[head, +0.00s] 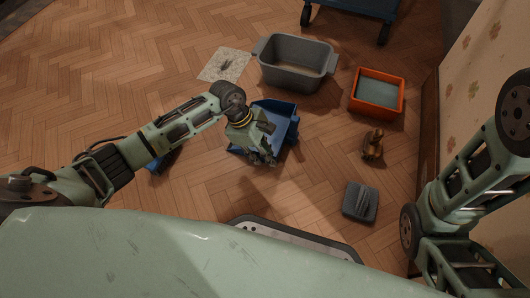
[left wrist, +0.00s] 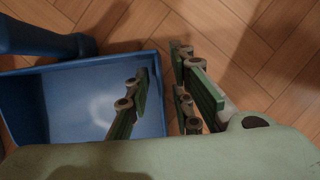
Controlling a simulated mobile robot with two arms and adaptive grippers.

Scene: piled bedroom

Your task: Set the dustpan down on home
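The blue dustpan (head: 284,118) is in the middle of the head view, partly hidden by my left gripper (head: 262,155). In the left wrist view the dustpan's tray (left wrist: 85,100) fills the left side. There my left gripper (left wrist: 165,100) has its fingers apart. One finger is over the tray and the other is outside its right wall, over the floor. I see no finger clearly pressing on the wall. I cannot tell whether the dustpan touches the floor. My right gripper is out of view. Nothing in view is clearly marked as home.
A grey tub (head: 297,62), a patterned sheet (head: 224,65) and an orange bin (head: 377,93) lie beyond the dustpan. A brown figurine (head: 372,144) and a dark grey block (head: 360,202) are to the right. A blue piece (head: 160,162) shows under my left arm. Floor at left is clear.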

